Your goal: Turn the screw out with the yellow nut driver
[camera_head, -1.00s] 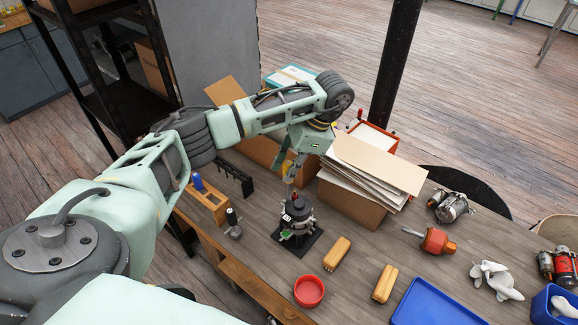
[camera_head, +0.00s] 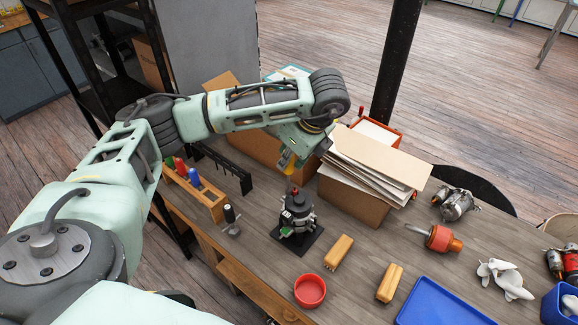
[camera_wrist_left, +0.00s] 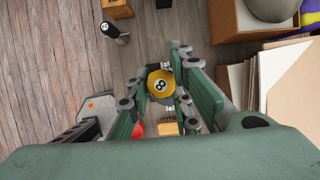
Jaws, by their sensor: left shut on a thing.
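My left gripper (camera_head: 291,160) is shut on the yellow nut driver (camera_head: 287,163) above the alternator. In the left wrist view, the driver's round yellow end (camera_wrist_left: 160,85), marked 8, sits between the fingers. The alternator (camera_head: 297,217) stands upright on a black base plate (camera_head: 312,243), with a small red part on its top. The driver's tip is not clear, so I cannot tell whether it touches the alternator. The screw is too small or hidden to make out. My right gripper is not in view.
A wooden rack (camera_head: 208,203) with red, green and blue handles stands left, beside a black-handled tool (camera_head: 230,214). A red bowl (camera_head: 310,291), wooden blocks (camera_head: 339,251) and a blue tray (camera_head: 440,304) lie in front. A cardboard box (camera_head: 350,200) of sheets stands close right of the gripper.

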